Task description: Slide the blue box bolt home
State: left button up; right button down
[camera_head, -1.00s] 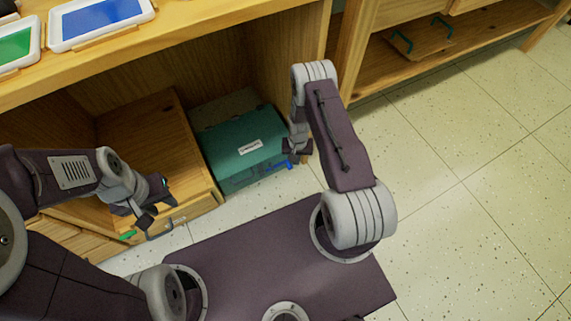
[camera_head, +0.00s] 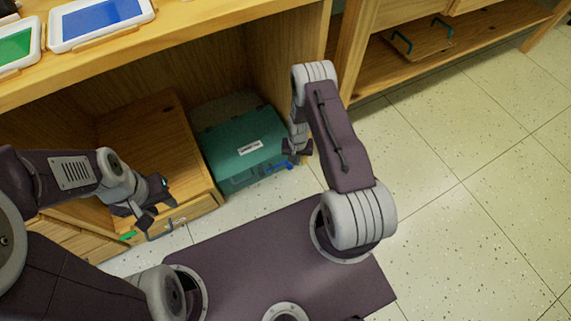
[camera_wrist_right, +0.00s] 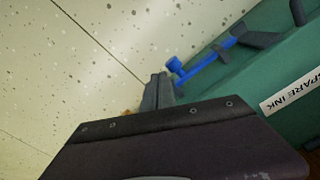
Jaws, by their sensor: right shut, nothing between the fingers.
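A teal green box (camera_head: 243,150) with a white label sits on the floor in the bay under the wooden bench. A blue bolt (camera_head: 279,167) runs along its lower front edge. In the right wrist view the bolt (camera_wrist_right: 208,58) is a blue rod with a knob at its end, beside dark brackets. My right gripper (camera_head: 298,158) is shut and empty at the box's right front corner. In the wrist view its fingertips (camera_wrist_right: 158,92) are close to the knob; I cannot tell if they touch. My left gripper (camera_head: 154,201) is open and empty, in front of the wooden drawer unit.
The wooden drawer unit (camera_head: 150,140) with a metal handle stands left of the box. The bench top (camera_head: 190,32) above holds blue and green trays. A bench side panel (camera_head: 290,50) rises behind my right arm. Speckled floor (camera_head: 460,190) is clear to the right.

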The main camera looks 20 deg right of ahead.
aim_at(291, 166)
jog(key=shift+f, duration=0.15)
dwell(0.5)
notch_tip(291, 166, down, 4)
jog(key=b, duration=0.3)
dwell(0.4)
jog(key=shift+s+a+p, duration=0.1)
jog(key=shift+a+p, duration=0.25)
jog(key=shift+a, duration=1.25)
jog(key=shift+d, duration=0.1)
jog(key=shift+d, duration=0.4)
notch_tip(291, 166, up, 8)
jog(key=p, duration=0.6)
jog(key=shift+f, duration=0.35)
